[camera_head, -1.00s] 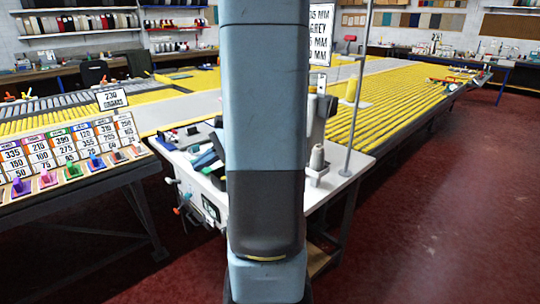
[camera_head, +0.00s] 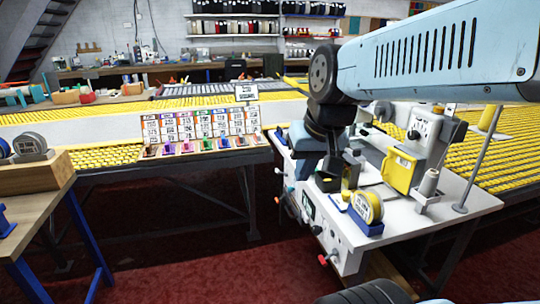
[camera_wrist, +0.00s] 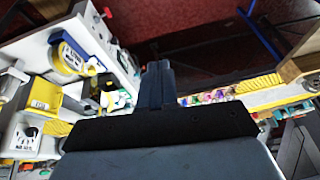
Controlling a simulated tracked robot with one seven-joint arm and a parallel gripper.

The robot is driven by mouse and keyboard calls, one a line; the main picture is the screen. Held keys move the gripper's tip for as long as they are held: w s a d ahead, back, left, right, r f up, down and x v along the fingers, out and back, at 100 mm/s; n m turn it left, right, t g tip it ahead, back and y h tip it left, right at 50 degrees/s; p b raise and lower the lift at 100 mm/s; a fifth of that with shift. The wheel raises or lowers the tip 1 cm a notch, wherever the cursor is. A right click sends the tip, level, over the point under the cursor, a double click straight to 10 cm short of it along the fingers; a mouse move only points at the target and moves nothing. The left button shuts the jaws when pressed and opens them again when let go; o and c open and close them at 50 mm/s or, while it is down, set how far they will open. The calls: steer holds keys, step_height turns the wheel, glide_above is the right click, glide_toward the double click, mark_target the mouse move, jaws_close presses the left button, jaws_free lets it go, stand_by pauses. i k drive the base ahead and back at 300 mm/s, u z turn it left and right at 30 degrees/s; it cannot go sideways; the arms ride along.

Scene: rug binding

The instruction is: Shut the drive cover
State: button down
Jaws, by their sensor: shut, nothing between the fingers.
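The binding machine (camera_head: 432,225) stands on a white table at the right of the head view. A yellow box-shaped panel (camera_head: 402,172) on it may be the drive cover; I cannot tell whether it is open. A similar yellow panel shows at the left of the wrist view (camera_wrist: 45,95). My gripper (camera_wrist: 157,66) shows in the middle of the wrist view, its dark fingers shut and empty, apart from the panel. In the head view my arm crosses the upper right and hides part of the machine, and I cannot make out the fingertips.
A yellow tape roll (camera_head: 368,207) in a blue holder sits on the machine table's front edge. A thread cone (camera_head: 428,184) and a thin pole (camera_head: 478,160) stand on the right. A rack of number cards (camera_head: 205,130) is left. Red floor lies open in front.

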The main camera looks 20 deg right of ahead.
mark_target(398, 168)
steer(key=k, duration=0.65)
steer(key=z, duration=0.25)
steer(key=i, duration=1.2)
steer(key=z, duration=0.55)
